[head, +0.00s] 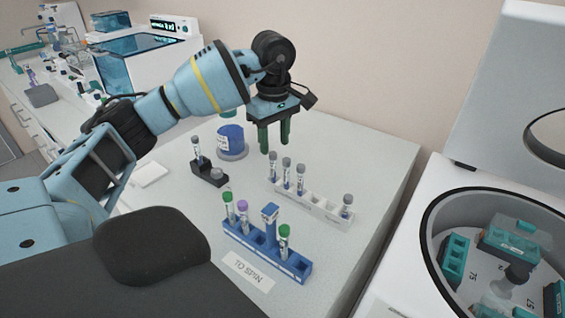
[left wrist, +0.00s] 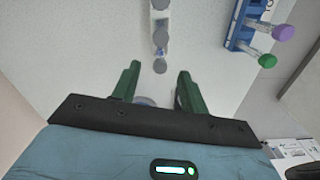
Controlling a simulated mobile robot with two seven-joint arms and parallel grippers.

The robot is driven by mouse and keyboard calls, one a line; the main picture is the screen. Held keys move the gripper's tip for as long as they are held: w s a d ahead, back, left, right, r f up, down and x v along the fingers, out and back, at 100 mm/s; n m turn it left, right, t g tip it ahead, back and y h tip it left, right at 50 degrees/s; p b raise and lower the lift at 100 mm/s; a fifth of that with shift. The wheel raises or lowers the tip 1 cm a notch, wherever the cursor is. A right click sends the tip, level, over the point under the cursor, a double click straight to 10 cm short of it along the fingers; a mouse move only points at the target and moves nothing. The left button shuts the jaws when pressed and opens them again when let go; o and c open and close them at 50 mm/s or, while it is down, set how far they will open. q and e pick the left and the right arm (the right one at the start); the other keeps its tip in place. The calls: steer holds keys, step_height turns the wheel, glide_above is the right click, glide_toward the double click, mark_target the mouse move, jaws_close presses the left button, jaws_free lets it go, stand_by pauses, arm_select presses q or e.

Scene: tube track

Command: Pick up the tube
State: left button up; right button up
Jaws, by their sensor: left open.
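My left gripper (head: 274,142) is open and empty, pointing down above the far end of a white rack (head: 318,208). Three grey-capped tubes (head: 286,170) stand upright in that end, and another grey-capped tube (head: 347,206) stands at the near right end. In the left wrist view, a grey cap (left wrist: 160,66) shows between and beyond the open fingertips (left wrist: 158,78). A blue rack (head: 290,262) in front holds a green-capped tube (head: 229,207), a purple-capped tube (head: 243,212) and another green-capped tube (head: 284,240). My right gripper is not seen.
A black holder (head: 209,175) with a grey-capped tube and a blue container (head: 231,140) stand left of the white rack. A "TO SPIN" label (head: 248,271) lies before the blue rack. An open centrifuge (head: 432,232) is at right. Bench surface right of the white rack is clear.

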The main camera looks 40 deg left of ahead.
mark_target(273, 158)
arm_select(q)
steer(key=shift+s+f, duration=0.3)
steer(key=shift+s, duration=0.05)
steer(key=shift+w+a+f+p, duration=0.1)
steer(key=shift+f, duration=1.1)
steer(key=shift+w+a+f+p, duration=0.1)
steer(key=shift+a+f+p, duration=0.05)
steer(key=shift+f, duration=1.05)
steer(key=shift+w+a+f+p, duration=0.1)
steer(key=shift+f, duration=1.1)
steer(key=c, duration=0.8)
